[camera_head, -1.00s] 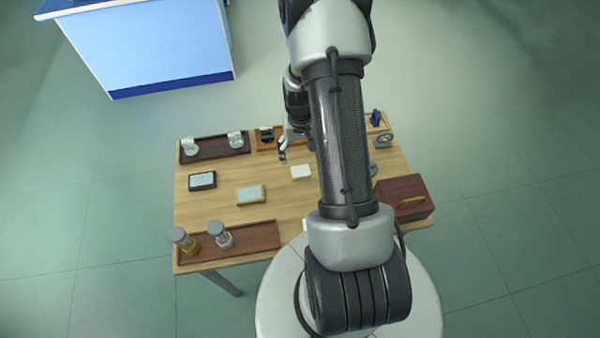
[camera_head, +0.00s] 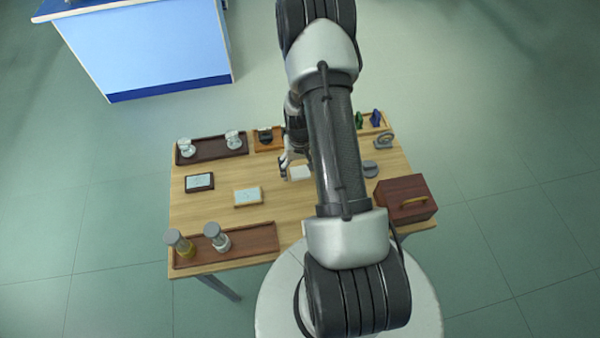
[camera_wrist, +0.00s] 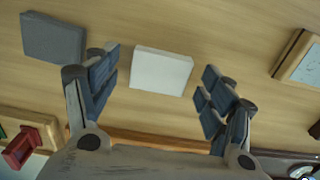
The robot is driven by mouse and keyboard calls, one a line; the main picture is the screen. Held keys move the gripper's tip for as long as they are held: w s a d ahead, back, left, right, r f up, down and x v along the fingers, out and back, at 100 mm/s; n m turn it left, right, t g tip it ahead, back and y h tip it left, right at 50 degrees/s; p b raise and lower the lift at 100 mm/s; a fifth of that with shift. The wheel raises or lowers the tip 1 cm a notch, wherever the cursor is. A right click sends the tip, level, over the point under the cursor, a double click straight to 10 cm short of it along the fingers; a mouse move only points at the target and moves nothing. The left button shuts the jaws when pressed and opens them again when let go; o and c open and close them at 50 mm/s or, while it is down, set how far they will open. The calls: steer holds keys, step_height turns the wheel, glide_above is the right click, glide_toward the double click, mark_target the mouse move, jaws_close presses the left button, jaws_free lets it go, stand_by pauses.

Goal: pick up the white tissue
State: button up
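The white tissue (camera_head: 300,173) is a small white block-like piece lying flat on the wooden table (camera_head: 220,220), near its middle. In the wrist view the tissue (camera_wrist: 161,71) lies just beyond and between my fingertips, touching neither finger as far as I can see. My gripper (camera_wrist: 160,82) is open and empty, its two blue-padded fingers spread wide on either side of the tissue. In the head view my gripper (camera_head: 286,168) is beside the tissue's left edge, partly hidden by my arm.
A grey block (camera_wrist: 53,38) lies left of the tissue in the wrist view. A light-blue-topped wooden block (camera_head: 248,196) and a dark-framed block (camera_head: 199,182) lie left in the head view. Trays with jars (camera_head: 217,236) and glassware (camera_head: 233,140), plus a brown box (camera_head: 406,198), line the table.

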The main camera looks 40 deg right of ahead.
mark_target(300, 171)
steer(key=c, duration=0.9)
steer(key=shift+r, duration=0.15)
step_height(300, 171, up, 20)
steer(key=p, duration=0.4)
steer(key=shift+p, duration=0.35)
